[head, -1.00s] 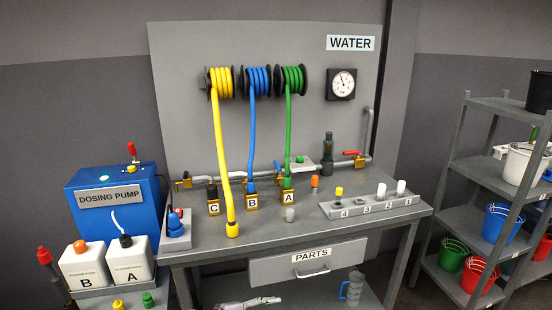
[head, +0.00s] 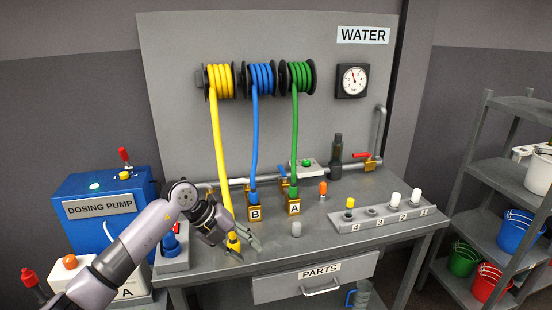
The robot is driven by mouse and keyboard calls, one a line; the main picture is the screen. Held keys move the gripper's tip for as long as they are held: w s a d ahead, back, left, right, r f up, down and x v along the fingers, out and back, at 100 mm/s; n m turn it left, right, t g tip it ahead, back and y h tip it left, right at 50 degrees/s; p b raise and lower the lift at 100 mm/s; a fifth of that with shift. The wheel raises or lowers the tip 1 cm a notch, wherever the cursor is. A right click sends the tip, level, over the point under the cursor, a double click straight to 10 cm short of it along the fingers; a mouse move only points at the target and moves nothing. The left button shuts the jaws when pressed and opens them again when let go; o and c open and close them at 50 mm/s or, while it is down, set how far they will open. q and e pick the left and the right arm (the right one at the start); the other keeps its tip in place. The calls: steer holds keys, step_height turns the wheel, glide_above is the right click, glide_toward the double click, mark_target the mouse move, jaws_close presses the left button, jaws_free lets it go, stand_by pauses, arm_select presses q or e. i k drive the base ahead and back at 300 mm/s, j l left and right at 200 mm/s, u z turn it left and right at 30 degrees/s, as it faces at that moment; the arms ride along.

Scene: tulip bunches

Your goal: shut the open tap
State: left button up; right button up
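Block C is hidden behind my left arm. A blue tap lever (head: 279,169) stands up at the pipe between the two hoses. A red lever (head: 361,155) lies roughly level on a brass valve (head: 371,165) at the pipe's right. I cannot tell which tap is open. My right gripper is out of view.
A numbered grey block (head: 380,218) with capped pegs stands at the bench's right. A grey cap (head: 296,229) and an orange-topped piece (head: 323,188) stand near block A. The blue dosing pump (head: 100,205) is at left, a bucket shelf (head: 485,172) at right.

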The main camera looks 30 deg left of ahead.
mark_target(282, 170)
steer(key=i+j, duration=0.6)
steer(key=j, duration=0.15)
steer(key=i+j, duration=0.65)
steer(key=j, duration=0.1)
